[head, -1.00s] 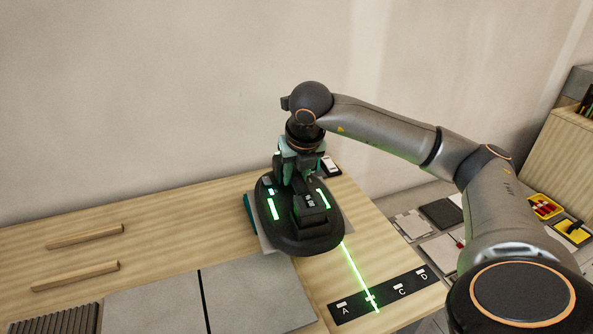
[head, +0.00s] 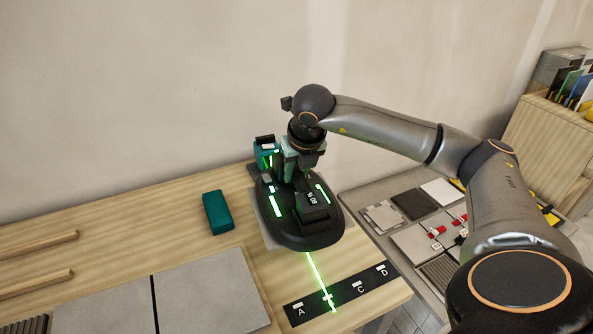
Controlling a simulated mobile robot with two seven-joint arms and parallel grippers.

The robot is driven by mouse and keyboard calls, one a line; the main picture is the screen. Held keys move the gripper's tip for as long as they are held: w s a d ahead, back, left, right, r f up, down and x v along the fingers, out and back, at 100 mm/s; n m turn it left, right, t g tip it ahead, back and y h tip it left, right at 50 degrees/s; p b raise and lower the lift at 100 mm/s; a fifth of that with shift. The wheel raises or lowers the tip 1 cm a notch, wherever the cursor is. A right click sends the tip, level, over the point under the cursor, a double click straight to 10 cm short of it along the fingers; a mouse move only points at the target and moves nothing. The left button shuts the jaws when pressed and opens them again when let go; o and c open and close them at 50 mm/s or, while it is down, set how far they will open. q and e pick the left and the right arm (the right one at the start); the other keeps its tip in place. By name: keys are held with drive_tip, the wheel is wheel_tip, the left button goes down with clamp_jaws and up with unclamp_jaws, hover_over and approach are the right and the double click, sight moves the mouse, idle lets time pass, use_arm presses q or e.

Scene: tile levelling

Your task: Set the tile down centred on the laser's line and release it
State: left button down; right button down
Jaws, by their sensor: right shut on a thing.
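My right gripper (head: 300,170) is shut on the handle of a dark oval lifter (head: 305,233) with green lights. Under the lifter a grey tile (head: 268,230) shows only at its edges; most of it is hidden. I cannot tell whether the tile touches the bench. The teal laser (head: 265,152) stands behind the lifter. My left gripper is out of view.
A teal block (head: 217,212) lies left of the lifter. Two large grey slabs (head: 210,290) and wooden bars (head: 40,243) lie on the bench's left. At the right, a lower surface holds several sample tiles (head: 413,204). Bare wood lies between lifter and strip.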

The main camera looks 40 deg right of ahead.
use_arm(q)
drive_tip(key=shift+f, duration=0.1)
use_arm(e)
drive_tip(key=shift+w, duration=0.1)
drive_tip(key=shift+f+b, duration=0.8)
drive_tip(key=shift+f, duration=0.2)
drive_tip(key=shift+f+b, duration=0.85)
drive_tip(key=shift+f, duration=0.5)
drive_tip(key=shift+f+b, duration=0.55)
drive_tip(key=shift+f, duration=0.55)
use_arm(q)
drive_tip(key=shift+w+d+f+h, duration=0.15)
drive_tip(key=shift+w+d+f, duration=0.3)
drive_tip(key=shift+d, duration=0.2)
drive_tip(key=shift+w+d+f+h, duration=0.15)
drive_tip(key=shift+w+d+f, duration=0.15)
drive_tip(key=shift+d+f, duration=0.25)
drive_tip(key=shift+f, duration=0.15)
use_arm(e)
drive_tip(key=shift+f, duration=0.1)
use_arm(q)
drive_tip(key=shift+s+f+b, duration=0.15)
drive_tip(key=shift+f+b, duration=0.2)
drive_tip(key=shift+b, duration=0.05)
use_arm(e)
drive_tip(key=shift+f, duration=0.1)
